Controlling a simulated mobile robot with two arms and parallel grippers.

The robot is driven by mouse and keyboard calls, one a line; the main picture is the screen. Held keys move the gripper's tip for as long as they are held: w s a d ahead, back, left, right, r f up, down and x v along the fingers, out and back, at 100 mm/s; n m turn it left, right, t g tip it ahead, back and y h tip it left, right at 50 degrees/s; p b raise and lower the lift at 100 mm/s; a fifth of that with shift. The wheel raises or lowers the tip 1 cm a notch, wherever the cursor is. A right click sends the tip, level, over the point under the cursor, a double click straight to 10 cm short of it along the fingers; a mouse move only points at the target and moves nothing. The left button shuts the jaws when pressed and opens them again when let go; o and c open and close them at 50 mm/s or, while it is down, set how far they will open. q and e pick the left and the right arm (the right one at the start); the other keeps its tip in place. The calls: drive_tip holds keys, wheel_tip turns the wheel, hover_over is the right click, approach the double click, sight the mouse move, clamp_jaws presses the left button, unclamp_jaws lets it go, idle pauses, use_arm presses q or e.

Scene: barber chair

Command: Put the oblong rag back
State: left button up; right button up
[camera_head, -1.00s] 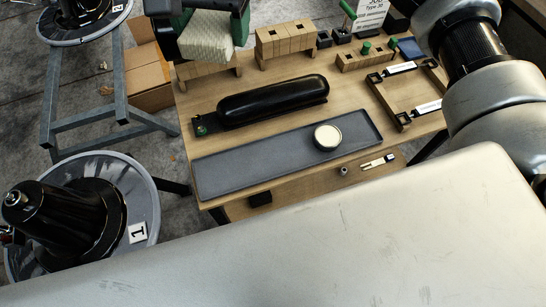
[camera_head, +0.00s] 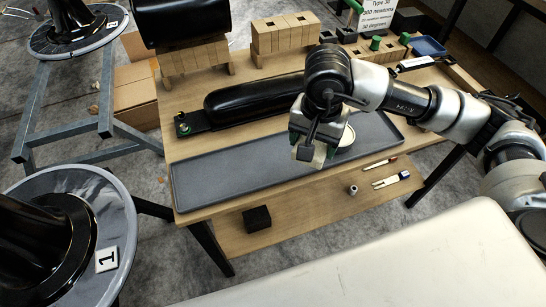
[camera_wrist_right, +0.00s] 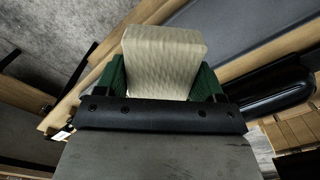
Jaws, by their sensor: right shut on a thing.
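The cream rag (camera_wrist_right: 165,60) is a thick, soft block between the green finger pads of my right gripper (camera_wrist_right: 165,85) in the right wrist view. In the head view my right gripper (camera_head: 312,150) is shut on it, over the right half of the long grey tray (camera_head: 235,175). Only pale parts of the rag show there, around the fingers. I cannot tell how high it hangs above the tray. A round cream-topped tin (camera_head: 347,138) in the tray is partly hidden behind the gripper. My left gripper is not in view.
A long black cushion (camera_head: 250,103) lies behind the tray. Wooden blocks (camera_head: 285,35) and a black roll (camera_head: 180,20) stand at the back. A lower shelf (camera_head: 300,215) holds small tools and a dark block. The tray's left half is empty.

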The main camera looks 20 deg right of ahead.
hover_over(273, 160)
wheel_tip(273, 160, down, 5)
drive_tip(key=shift+f, duration=0.15)
wheel_tip(273, 160, down, 4)
drive_tip(key=shift+a+f, duration=0.1)
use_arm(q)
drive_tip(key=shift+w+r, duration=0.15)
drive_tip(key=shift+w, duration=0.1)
use_arm(e)
drive_tip(key=o, duration=0.9)
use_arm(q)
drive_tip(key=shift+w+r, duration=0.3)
